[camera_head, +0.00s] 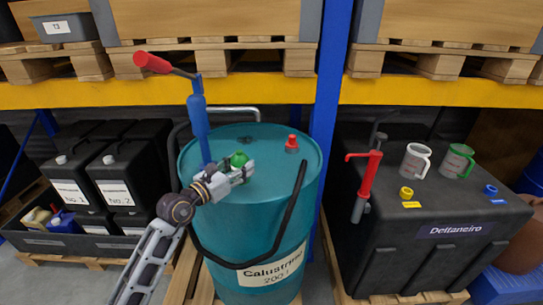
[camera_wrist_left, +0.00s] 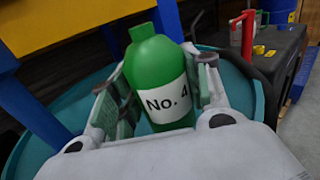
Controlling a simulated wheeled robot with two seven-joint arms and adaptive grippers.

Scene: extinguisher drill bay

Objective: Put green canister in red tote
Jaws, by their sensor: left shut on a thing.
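The green canister (camera_head: 239,160) is at the top of the teal drum (camera_head: 245,220), mostly hidden by my left gripper (camera_head: 243,174). In the left wrist view the green canister (camera_wrist_left: 158,62) has a narrow neck and a white label reading "No. 4". The two fingers of my left gripper (camera_wrist_left: 158,100) are on either side of it, shut on it. I cannot tell whether its base touches the drum lid. No red tote shows in either view. My right gripper is not in view.
A blue pump with a red handle (camera_head: 153,62) rises from the drum, close behind my gripper. A red cap (camera_head: 292,143) and a black hose (camera_head: 290,205) are on the drum. A black tank (camera_head: 430,220) with two mugs stands right; black jerrycans (camera_head: 135,165) stand left.

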